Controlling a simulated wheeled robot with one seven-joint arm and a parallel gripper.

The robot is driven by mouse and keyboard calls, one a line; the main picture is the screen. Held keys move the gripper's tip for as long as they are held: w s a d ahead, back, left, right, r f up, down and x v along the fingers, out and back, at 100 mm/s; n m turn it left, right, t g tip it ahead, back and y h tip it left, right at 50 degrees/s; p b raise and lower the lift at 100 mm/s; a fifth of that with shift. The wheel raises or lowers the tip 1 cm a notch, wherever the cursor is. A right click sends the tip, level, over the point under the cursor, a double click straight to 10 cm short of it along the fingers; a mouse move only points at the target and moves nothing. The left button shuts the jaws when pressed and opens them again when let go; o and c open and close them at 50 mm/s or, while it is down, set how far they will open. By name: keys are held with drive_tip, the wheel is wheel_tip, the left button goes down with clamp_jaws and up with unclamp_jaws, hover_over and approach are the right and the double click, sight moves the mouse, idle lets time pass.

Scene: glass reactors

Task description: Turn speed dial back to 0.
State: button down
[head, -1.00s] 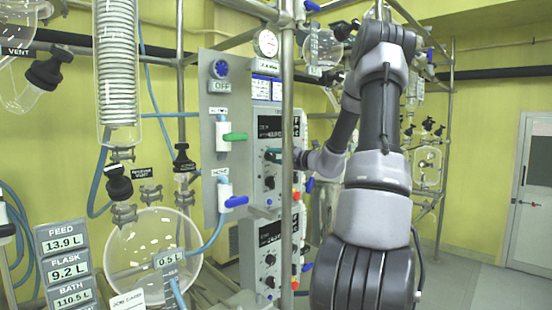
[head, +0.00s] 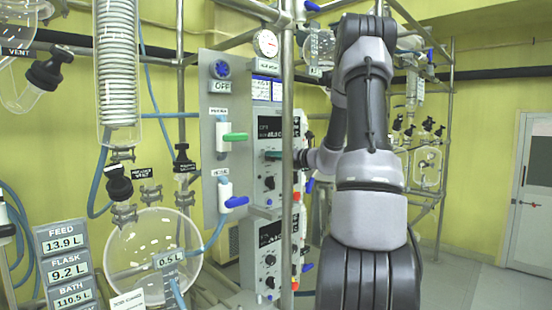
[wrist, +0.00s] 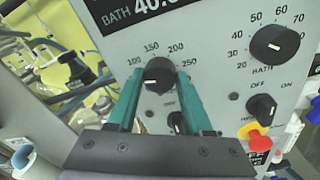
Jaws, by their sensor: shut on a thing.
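The speed dial (wrist: 159,74) is a black round knob with a white mark, on a grey panel with printed numbers from 100 to 250 around its upper side. In the wrist view my gripper (wrist: 158,80) has one teal finger on each side of this knob and is shut on it. The white mark lies roughly level; the lower part of the scale, with any 0, is hidden by the gripper. In the head view my gripper (head: 273,155) is at the control panel (head: 264,190), and the knob is too small to make out.
A larger bath dial (wrist: 274,43) is on the right of the same panel, above a black on/off switch (wrist: 262,107) and a red button (wrist: 259,142) with a yellow collar. A metal post (head: 288,220) stands in front of the panel. Glass vessels stand to the left.

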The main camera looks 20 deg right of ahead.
drive_tip(key=n+h, duration=0.1)
drive_tip(key=n, duration=0.9)
drive_tip(key=shift+a+n, duration=0.15)
drive_tip(key=shift+n, duration=0.15)
drive_tip(key=shift+s, duration=0.1)
idle(0.4)
drive_tip(key=shift+c, duration=1.6)
unclamp_jaws()
drive_tip(key=f+v, duration=0.1)
drive_tip(key=v, duration=0.9)
drive_tip(key=shift+s+r, duration=0.4)
drive_tip(key=shift+r, duration=0.05)
